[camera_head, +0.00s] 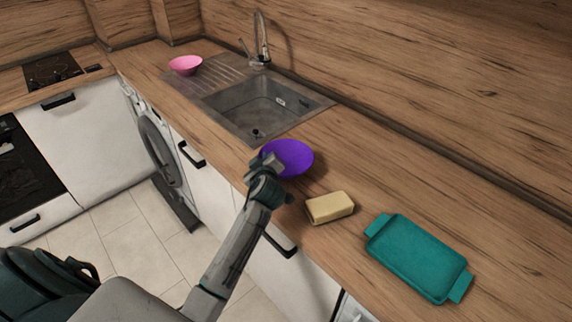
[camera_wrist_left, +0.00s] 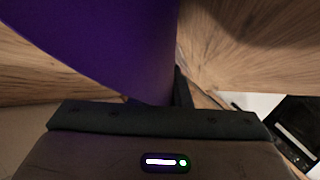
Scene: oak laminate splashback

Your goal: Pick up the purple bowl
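The purple bowl (camera_head: 292,155) is at the counter's front edge, right of the sink's near corner. My left gripper (camera_head: 268,163) is at the bowl's left rim, its fingers partly overlapping the bowl. In the left wrist view the bowl's purple wall (camera_wrist_left: 105,40) fills the upper left and reaches down to the gripper. One dark finger (camera_wrist_left: 183,88) shows close against the bowl's edge; the other is hidden. I cannot tell whether the fingers are closed on the rim, or whether the bowl is off the counter. My right gripper is not in view.
A butter-coloured block (camera_head: 330,207) and a teal tray (camera_head: 418,258) lie on the counter to the right. The sink (camera_head: 262,104) and tap (camera_head: 261,42) are behind the purple bowl.

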